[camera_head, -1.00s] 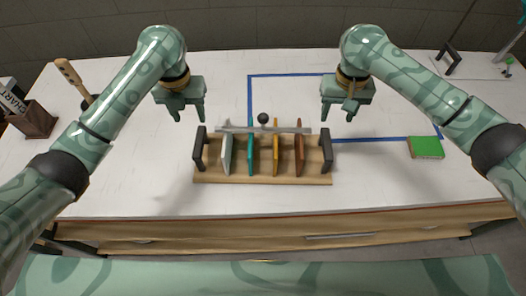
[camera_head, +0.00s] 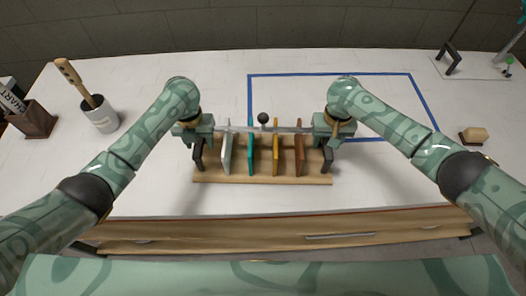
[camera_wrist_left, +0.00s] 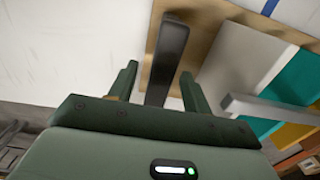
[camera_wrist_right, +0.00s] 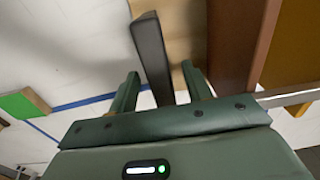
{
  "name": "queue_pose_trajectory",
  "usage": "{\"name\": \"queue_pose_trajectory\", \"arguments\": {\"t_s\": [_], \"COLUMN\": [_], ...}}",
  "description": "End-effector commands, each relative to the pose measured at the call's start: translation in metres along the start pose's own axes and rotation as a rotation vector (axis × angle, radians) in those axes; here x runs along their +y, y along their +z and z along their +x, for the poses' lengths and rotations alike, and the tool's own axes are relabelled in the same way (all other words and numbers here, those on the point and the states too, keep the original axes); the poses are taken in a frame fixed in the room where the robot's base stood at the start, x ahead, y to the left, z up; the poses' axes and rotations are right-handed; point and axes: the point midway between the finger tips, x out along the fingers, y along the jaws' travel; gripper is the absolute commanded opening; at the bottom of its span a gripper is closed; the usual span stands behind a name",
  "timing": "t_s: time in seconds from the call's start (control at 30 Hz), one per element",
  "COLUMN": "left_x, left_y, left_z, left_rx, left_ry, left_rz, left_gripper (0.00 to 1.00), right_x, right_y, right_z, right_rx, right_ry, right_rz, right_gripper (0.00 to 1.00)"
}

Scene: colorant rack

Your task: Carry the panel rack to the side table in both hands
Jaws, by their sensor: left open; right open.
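The panel rack (camera_head: 262,180) stands on the white table, a wooden base with upright white, teal, yellow and brown panels and a dark handle at each end. My left gripper (camera_head: 197,145) is at the left handle (camera_head: 198,158). In the left wrist view its open fingers (camera_wrist_left: 158,80) lie either side of that handle (camera_wrist_left: 168,55). My right gripper (camera_head: 328,142) is at the right handle (camera_head: 327,160). In the right wrist view its open fingers (camera_wrist_right: 160,78) straddle that handle (camera_wrist_right: 150,50). Finger contact with the handles cannot be told. The side table cannot be identified.
A blue outlined area (camera_head: 330,74) lies behind the rack, empty where visible. A utensil cup (camera_head: 101,115) and dark wooden box (camera_head: 33,121) stand left. A tan-topped block (camera_head: 474,134) sits right. A green block (camera_wrist_right: 22,103) shows in the right wrist view.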

Motion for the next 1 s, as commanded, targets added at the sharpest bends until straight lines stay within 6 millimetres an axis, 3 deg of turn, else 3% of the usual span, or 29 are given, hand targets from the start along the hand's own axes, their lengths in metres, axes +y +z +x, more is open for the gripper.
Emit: {"name": "queue_pose_trajectory", "arguments": {"t_s": [0.1,0.3,0.73,1.0], "left_x": [0.0,0.0,0.0,0.0], "left_y": [0.0,0.0,0.001,0.001], "left_z": [0.0,0.0,-0.005,-0.034], "left_rx": [0.0,0.0,-0.002,-0.008], "left_ry": [0.0,0.0,0.0,0.0], "left_rz": [0.0,0.0,0.0,-0.001], "left_gripper": [0.49,0.0,0.0,0.0], "right_x": [0.0,0.0,0.0,0.0], "right_y": [0.0,0.0,-0.001,-0.001], "right_z": [0.0,0.0,-0.005,-0.034], "right_rx": [0.0,0.0,0.002,0.008], "right_ry": [0.0,0.0,0.0,0.0], "right_rz": [0.0,0.0,0.001,0.001], "right_gripper": [0.49,0.0,0.0,0.0]}}
